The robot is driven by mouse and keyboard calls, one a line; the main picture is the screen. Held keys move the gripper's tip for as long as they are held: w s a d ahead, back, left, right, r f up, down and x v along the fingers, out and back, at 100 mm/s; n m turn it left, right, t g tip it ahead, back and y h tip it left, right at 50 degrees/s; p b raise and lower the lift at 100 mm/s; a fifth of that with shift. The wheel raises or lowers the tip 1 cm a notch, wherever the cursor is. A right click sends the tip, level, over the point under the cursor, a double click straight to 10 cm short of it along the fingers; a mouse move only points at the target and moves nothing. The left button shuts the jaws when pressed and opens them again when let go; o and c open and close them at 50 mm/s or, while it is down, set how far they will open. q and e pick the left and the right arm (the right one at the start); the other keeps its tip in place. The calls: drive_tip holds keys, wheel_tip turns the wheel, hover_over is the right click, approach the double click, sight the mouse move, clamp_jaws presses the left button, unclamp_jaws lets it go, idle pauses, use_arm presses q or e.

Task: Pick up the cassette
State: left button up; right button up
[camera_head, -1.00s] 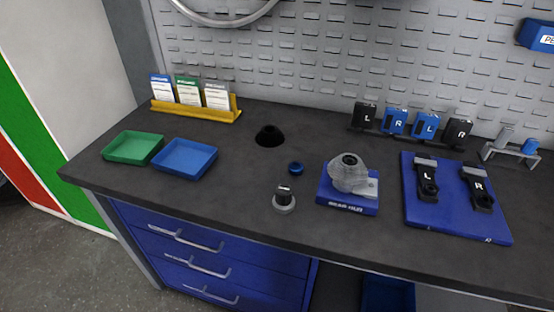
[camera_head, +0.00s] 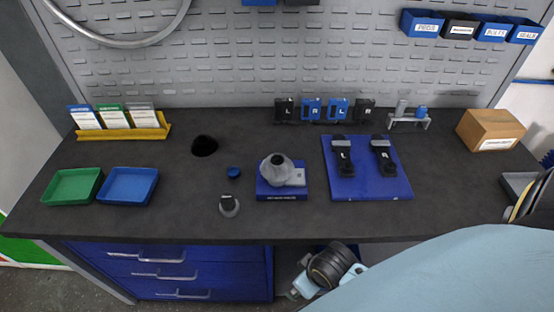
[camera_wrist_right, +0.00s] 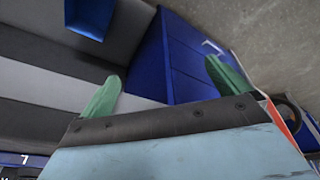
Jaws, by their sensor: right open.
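I cannot tell for certain which thing is the cassette. Small blocks marked L and R stand in a row at the back of the bench: a black L (camera_head: 285,110), a blue R (camera_head: 311,110), a blue L (camera_head: 338,110) and a black R (camera_head: 365,110). Two black parts marked L (camera_head: 342,155) and R (camera_head: 383,155) lie on a blue board (camera_head: 374,190). A grey housing (camera_head: 277,170) sits on a blue block. My right gripper (camera_wrist_right: 165,85) is open and empty, its green fingers apart near blue drawers, away from these parts. My left gripper is out of view.
Labelled bins (camera_head: 425,23) hang above.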

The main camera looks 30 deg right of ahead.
wheel_tip(320, 180, up, 8)
drive_tip(key=p, duration=0.2)
drive_tip(key=n+t+y+p, duration=0.2)
drive_tip(key=n, duration=0.6)
approach(281, 163)
drive_tip(key=x, duration=0.4)
drive_tip(key=shift+d, duration=0.15)
drive_tip(key=shift+x, duration=3.05)
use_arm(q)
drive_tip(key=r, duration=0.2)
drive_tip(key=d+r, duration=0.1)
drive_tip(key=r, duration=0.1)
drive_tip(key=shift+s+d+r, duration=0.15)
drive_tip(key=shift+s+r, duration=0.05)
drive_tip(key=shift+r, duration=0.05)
use_arm(e)
drive_tip(key=c, duration=1.2)
